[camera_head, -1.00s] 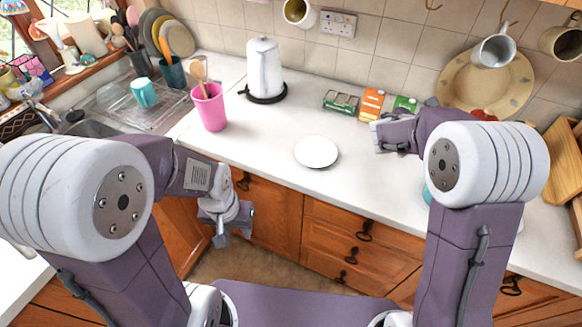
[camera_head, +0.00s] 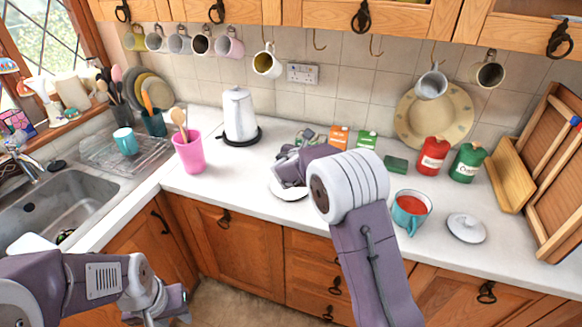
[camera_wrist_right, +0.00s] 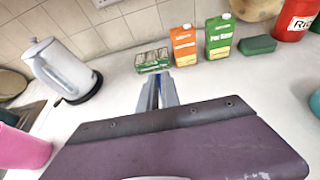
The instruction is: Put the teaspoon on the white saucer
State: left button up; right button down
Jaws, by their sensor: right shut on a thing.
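The white saucer (camera_head: 287,194) lies on the worktop near its front edge, partly hidden by my right gripper (camera_head: 278,172). That gripper is over the saucer's back-left part; how high above it I cannot tell. In the right wrist view my right gripper (camera_wrist_right: 158,80) has its fingers close together around something thin. I take this to be the teaspoon, though its shape is hidden. A white rim of the saucer (camera_wrist_right: 155,178) shows at the bottom edge there. My left gripper (camera_head: 168,312) hangs low in front of the cupboards, empty, with its fingers apart.
A pink utensil pot (camera_head: 188,153) and a white kettle (camera_head: 239,115) stand left of the saucer. Small cartons (camera_head: 338,137) stand behind my right gripper. The front worktop between pot and saucer is clear.

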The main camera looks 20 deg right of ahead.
jog(key=w+a+f, duration=0.1)
jog(key=f, duration=0.1)
jog(key=w+a+f+p, duration=0.1)
jog(key=f, duration=0.2)
jog(key=w+a+f, duration=0.1)
jog(key=w+f, duration=0.1)
jog(key=shift+a+f, duration=0.15)
jog(key=shift+a, duration=0.2)
jog(key=shift+w+f, duration=0.1)
jog(key=shift+w, duration=0.05)
jog(key=shift+f, duration=0.2)
jog(key=shift+f+b, duration=0.35)
jog(key=shift+b, duration=0.2)
jog(key=c, duration=1.6)
grip_release()
jog(key=shift+r, duration=0.1)
jog(key=shift+o, duration=0.2)
jog(key=shift+r, duration=0.1)
